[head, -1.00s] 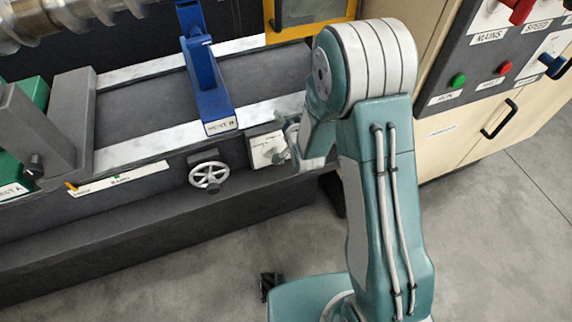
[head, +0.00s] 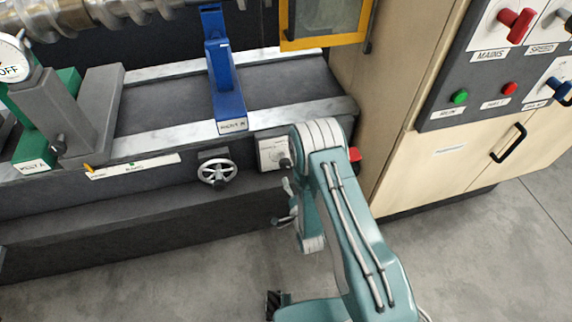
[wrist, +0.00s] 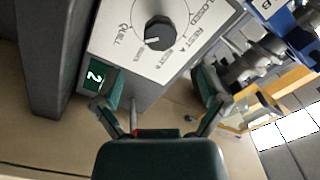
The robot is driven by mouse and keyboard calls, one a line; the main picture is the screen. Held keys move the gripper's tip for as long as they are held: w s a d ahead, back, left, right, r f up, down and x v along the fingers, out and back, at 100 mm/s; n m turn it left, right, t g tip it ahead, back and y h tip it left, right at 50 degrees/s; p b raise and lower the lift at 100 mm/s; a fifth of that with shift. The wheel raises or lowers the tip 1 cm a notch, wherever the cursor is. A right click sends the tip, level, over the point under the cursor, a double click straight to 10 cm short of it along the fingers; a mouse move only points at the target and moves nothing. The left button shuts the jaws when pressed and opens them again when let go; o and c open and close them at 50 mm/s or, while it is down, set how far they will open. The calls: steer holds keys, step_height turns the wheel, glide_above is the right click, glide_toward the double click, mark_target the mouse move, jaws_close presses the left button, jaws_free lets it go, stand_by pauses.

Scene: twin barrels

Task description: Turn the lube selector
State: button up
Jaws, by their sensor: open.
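The lube selector appears to be a round dark knob (wrist: 159,32) on a white plate in the wrist view. Labels around it include QUILL, CLOSED and REST A, and a light mark shows on the knob's lower left side. In the head view the white plate (head: 271,152) sits on the machine's front, right of the handwheel, partly covered by my arm. My gripper (head: 284,205) is below the plate in the head view. In the wrist view my gripper (wrist: 155,92) has its fingers spread and empty, apart from the knob, which lies beyond the fingertips.
A spoked handwheel (head: 217,172) is left of the plate, below a blue post (head: 226,80). A green tag marked 2 (wrist: 95,77) is beside the plate's lower edge. A beige cabinet with a switch panel (head: 490,75) stands right. The floor in front is clear.

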mark_target(287, 166)
steer(key=x, duration=0.7)
steer(key=shift+w+d, duration=0.15)
steer(key=shift+w, duration=0.1)
steer(key=shift+w+a, duration=0.35)
steer(key=shift+w, duration=0.25)
steer(key=shift+d, duration=0.1)
steer(key=c, duration=1.1)
